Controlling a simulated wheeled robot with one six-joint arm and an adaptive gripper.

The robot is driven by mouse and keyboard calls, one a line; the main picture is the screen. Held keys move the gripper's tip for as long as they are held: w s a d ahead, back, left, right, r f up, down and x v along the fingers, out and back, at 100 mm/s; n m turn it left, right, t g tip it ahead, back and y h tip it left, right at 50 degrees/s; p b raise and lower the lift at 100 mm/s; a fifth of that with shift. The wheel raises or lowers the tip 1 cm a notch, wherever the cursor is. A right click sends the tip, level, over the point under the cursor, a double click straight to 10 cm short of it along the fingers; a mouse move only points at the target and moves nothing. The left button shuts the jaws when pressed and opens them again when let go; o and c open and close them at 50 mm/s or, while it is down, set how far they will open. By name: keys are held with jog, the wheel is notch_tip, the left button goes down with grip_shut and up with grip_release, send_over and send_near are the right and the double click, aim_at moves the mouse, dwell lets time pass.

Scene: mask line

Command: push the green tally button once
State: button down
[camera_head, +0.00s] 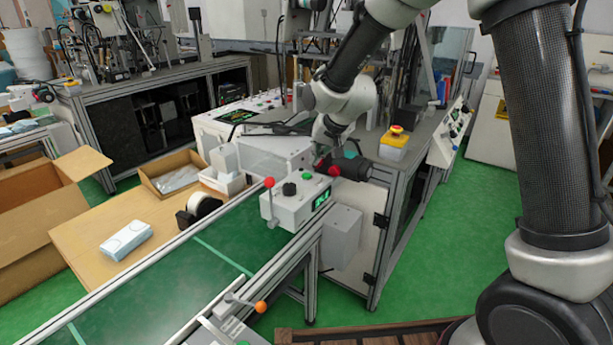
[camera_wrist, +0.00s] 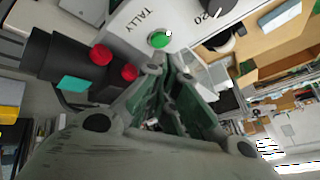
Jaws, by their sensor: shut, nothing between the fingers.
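The green tally button (camera_head: 307,176) sits on top of a pale control box (camera_head: 290,211), behind and right of a black knob (camera_head: 289,189). In the wrist view the round green button (camera_wrist: 158,40) shows in full beside the printed word TALLY. My gripper (camera_wrist: 170,72) is shut and empty, its fingertips just below the button in that picture. I see no contact, and the exact gap cannot be told. In the head view my gripper is small and dark just behind the box, its tips hard to make out.
A red-balled lever (camera_head: 269,182) stands at the box's left. A dark cylinder (camera_head: 355,168) with red parts lies close on the right, also large in the wrist view. A yellow-based red button (camera_head: 395,136) stands farther right. The green conveyor (camera_head: 175,280) runs in front.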

notch_tip(320, 180, up, 4)
jog(key=m+t+y, duration=0.1)
jog(key=m+t, duration=0.1)
send_over(309, 174)
jog(key=shift+r, duration=0.1)
jog(key=shift+f, duration=4.45)
jog(key=shift+f, duration=0.15)
jog(key=shift+f, duration=0.25)
jog(key=shift+f, duration=0.4)
jog(key=shift+r, duration=0.85)
